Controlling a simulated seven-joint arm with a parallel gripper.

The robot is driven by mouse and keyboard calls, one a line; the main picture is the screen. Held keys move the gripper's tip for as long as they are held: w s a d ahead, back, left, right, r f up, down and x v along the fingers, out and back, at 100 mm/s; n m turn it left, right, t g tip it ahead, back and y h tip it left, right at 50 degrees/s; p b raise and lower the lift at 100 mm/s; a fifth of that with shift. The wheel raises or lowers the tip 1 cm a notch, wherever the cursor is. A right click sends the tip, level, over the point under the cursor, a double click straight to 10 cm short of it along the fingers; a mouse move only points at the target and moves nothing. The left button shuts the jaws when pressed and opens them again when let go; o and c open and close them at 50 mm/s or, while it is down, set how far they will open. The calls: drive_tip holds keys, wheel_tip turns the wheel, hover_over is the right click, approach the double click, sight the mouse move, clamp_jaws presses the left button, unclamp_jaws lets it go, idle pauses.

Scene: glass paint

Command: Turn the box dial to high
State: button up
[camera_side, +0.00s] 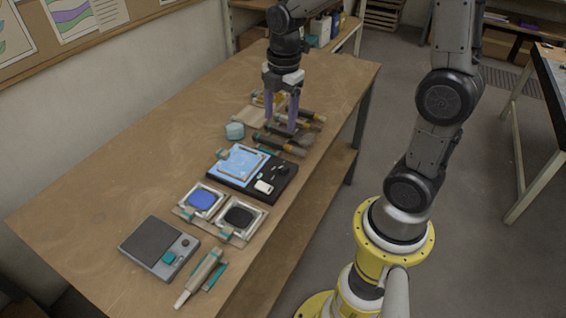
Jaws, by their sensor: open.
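A grey box (158,248) with a dark top panel lies near the front left of the wooden table (105,205). Which setting the dial points to is too small to tell. A black box (282,183) with a lit blue panel (243,165) and a small white part lies farther back. My gripper (281,122) points down over the tools at the far part of the table, open with nothing seen between its purple fingers. It is well away from the grey box.
Blue (201,199) and black (239,217) pads in frames lie between the boxes. A teal-and-beige tool (201,278) lies right of the grey box. Several handled tools (289,143) and a teal block (235,131) lie near my gripper. The table's left side is clear.

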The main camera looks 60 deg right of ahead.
sight(283, 166)
drive_tip(key=shift+g, duration=0.4)
drive_tip(key=f, duration=1.1)
drive_tip(key=d+f, duration=0.1)
drive_tip(key=f, duration=0.4)
drive_tip(key=shift+s+d+f, duration=0.1)
drive_tip(key=shift+f, duration=0.1)
drive_tip(key=shift+c, duration=0.3)
clamp_jaws()
